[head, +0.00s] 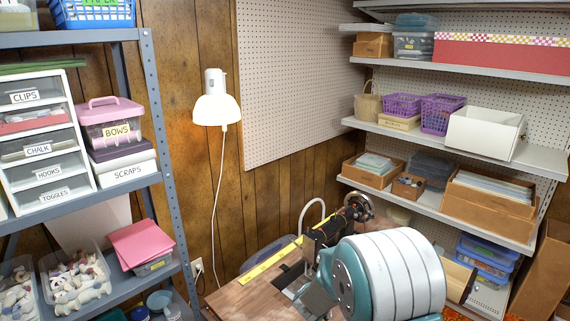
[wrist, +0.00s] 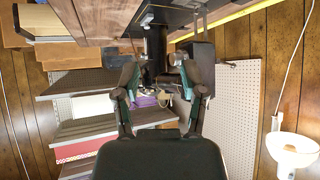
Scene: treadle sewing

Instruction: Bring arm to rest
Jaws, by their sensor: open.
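My gripper (wrist: 160,80) shows in the wrist view with its two dark fingers spread apart and nothing visibly held between them. The wrist picture is upside down. Beyond the fingers is the black sewing machine (wrist: 154,48), and I cannot tell how far it is from the fingertips. In the head view the black sewing machine (head: 322,238) stands on the wooden table (head: 232,297), with its handwheel (head: 359,207) at the right. My thick white and teal arm link covers part of the machine and table, and my gripper is hidden there.
A yellow tape measure (head: 268,262) lies along the table's back edge. A grey shelf rack (head: 170,205) with labelled drawers and bins stands at left. Wall shelves (head: 540,158) with boxes and baskets are at right. A lit lamp (head: 216,108) hangs on the wood-panelled wall.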

